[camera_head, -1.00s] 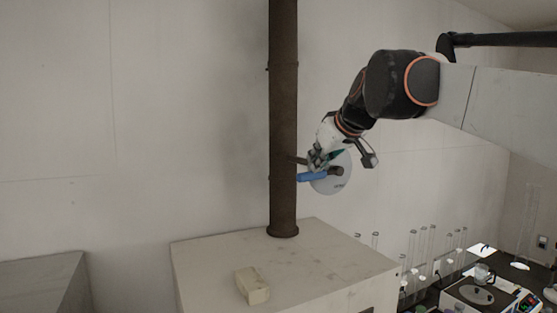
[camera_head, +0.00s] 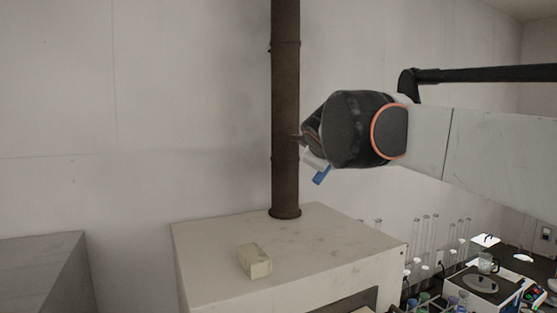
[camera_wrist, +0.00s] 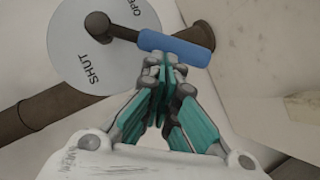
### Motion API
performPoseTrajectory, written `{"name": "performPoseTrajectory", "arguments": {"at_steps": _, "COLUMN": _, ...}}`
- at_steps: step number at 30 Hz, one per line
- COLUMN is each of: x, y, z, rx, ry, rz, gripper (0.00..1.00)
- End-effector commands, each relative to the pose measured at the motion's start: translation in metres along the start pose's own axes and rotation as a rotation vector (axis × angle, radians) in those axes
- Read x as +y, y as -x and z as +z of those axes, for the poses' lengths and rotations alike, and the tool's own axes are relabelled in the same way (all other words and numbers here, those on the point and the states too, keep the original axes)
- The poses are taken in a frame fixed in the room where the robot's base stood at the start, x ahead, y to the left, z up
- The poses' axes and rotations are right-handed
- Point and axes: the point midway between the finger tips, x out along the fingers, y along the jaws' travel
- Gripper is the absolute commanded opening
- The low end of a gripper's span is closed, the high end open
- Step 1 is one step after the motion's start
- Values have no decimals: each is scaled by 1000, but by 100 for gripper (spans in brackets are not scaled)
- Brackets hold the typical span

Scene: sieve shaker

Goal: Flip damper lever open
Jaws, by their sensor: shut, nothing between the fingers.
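The damper lever's blue handle (camera_wrist: 175,48) shows in the wrist view. Its dark arm starts at the hub of a round pale dial (camera_wrist: 68,35) marked OPEN and SHUT, and points between the two words. The dial sits at a brown pipe (camera_wrist: 40,112). My gripper (camera_wrist: 165,68) is shut and empty, with its fingertips at the handle's lower edge; I cannot tell if they touch. In the head view the blue handle (camera_head: 321,175) slants beside the upright pipe (camera_head: 286,110). My arm hides the dial and most of the gripper there.
The pipe stands on a pale cabinet (camera_head: 210,250) that carries a small cream block (camera_head: 254,261). Test tubes (camera_head: 425,235) and a device with a round plate (camera_head: 481,283) are at the lower right. The wall left of the pipe is clear.

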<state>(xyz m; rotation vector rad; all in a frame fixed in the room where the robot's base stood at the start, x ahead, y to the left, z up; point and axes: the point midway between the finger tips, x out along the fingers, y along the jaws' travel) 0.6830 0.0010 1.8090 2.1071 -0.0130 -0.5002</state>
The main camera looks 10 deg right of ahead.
Motion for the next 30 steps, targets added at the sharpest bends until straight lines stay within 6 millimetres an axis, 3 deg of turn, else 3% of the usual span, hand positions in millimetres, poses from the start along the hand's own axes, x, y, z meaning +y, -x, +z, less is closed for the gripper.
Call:
{"name": "performPoseTrajectory", "arguments": {"at_steps": 5, "x": -7, "y": -6, "z": 8, "rx": 1, "ry": 99, "rz": 72, "gripper": 0}}
{"name": "performPoseTrajectory", "arguments": {"at_steps": 30, "x": -16, "y": -22, "z": 31, "rx": -1, "ry": 92, "rz": 66, "gripper": 0}}
